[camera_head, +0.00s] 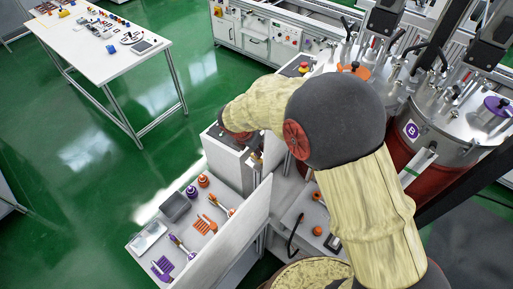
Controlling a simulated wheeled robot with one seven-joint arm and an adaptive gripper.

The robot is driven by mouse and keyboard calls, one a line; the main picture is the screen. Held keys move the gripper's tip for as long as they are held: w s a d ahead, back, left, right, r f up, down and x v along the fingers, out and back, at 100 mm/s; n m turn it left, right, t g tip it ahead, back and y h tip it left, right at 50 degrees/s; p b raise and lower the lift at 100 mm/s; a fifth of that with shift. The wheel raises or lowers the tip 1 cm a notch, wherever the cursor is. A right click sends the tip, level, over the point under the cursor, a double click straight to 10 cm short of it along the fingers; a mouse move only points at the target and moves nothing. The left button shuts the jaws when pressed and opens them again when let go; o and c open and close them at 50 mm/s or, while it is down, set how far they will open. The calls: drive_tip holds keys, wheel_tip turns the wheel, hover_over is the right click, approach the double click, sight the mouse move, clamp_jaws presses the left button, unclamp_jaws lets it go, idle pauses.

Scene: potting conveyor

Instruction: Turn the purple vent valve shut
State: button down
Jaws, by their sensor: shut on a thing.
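A purple round handle (497,106), which looks like the vent valve, sits on the steel lid of the right tank (468,124), marked with a purple B. My arm bends at a dark elbow in the middle of the view, and its forearm reaches left, away from this valve. The wrist end is over a pale box-shaped stand. My gripper cannot be made out there; the wrist and stand hide it, so what it holds does not show. The valve's turn position is too small to read.
An orange handle (353,68) sits on the left tank, partly behind my arm. A white tray table (137,246) holds orange and purple tools and bottles at lower left. A white workbench (95,60) stands at upper left. Green floor is clear between them.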

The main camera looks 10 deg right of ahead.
drive_tip(key=c, duration=1.9)
unclamp_jaws()
drive_tip(key=v, duration=1.2)
drive_tip(key=s+d+f+m+y+b, duration=0.1)
drive_tip(key=s+d+f+m+b, duration=0.1)
drive_tip(key=s+d+m+b, duration=0.3)
drive_tip(key=s+d+f+m+t+y+b, duration=0.1)
drive_tip(key=s+d+f+m+b, duration=0.2)
drive_tip(key=s+m+b, duration=0.7)
drive_tip(key=s+d+f+m+t+y+b, duration=0.1)
drive_tip(key=s+d+f+m+b, duration=0.2)
drive_tip(key=s+d+m+b, duration=0.4)
drive_tip(key=shift+s+d+f+m+b, duration=0.15)
drive_tip(key=shift+s+m, duration=0.2)
drive_tip(key=shift+m, duration=0.5)
drive_tip(key=shift+s+d+r+m+b, duration=0.15)
drive_tip(key=shift+s+m, duration=0.25)
drive_tip(key=shift+m, duration=0.4)
drive_tip(key=shift+s+d+f+m+b, duration=0.1)
drive_tip(key=shift+s+m+b, duration=0.2)
drive_tip(key=shift+m, duration=0.55)
